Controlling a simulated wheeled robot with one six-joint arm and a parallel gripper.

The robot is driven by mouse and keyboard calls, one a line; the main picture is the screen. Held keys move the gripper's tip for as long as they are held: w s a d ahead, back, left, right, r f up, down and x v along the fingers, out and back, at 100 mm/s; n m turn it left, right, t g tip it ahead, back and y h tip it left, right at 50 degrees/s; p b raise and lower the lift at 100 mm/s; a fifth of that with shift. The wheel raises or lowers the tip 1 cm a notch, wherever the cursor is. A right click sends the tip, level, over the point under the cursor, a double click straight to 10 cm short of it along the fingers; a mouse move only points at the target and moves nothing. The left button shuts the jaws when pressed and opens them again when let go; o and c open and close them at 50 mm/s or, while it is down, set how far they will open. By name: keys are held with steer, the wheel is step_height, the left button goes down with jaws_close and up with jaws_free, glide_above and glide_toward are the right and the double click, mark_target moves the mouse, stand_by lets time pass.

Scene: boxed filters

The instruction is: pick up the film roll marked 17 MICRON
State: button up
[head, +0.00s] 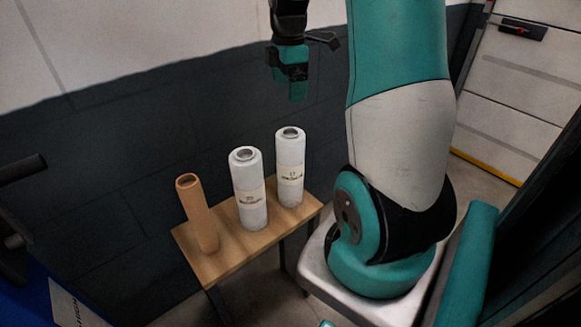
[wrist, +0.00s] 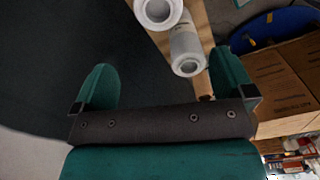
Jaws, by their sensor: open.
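The film roll marked 17 (head: 290,178) is white and stands upright at the right end of a small wooden table (head: 240,253). A second white roll (head: 248,205) stands left of it; its label number is too blurred to read surely. My gripper (head: 297,88) is open and empty, above and apart from the rolls. In the wrist view its fingers (wrist: 165,82) are spread. The larger roll at that view's top edge (wrist: 158,12), partly cut off, is probably the 17 roll. The other white roll (wrist: 187,50) shows beyond it.
A brown cardboard tube (head: 199,218) stands at the table's left end, slightly tilted in view. A dark wall (head: 110,160) rises behind the table. Cardboard boxes (wrist: 275,82) show at the right of the wrist view. The space above the rolls is clear.

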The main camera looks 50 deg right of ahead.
mark_target(290, 134)
step_height(290, 134, down, 12)
steer(key=shift+d+r+p, duration=0.1)
steer(key=shift+d+p, duration=0.05)
steer(key=shift+p, duration=0.25)
steer(key=shift+d+f+p, duration=0.15)
steer(key=shift+f+p, duration=0.35)
steer(key=shift+f, duration=2.2)
steer(key=c, duration=1.7)
steer(key=shift+c, duration=0.2)
steer(key=shift+r, duration=0.15)
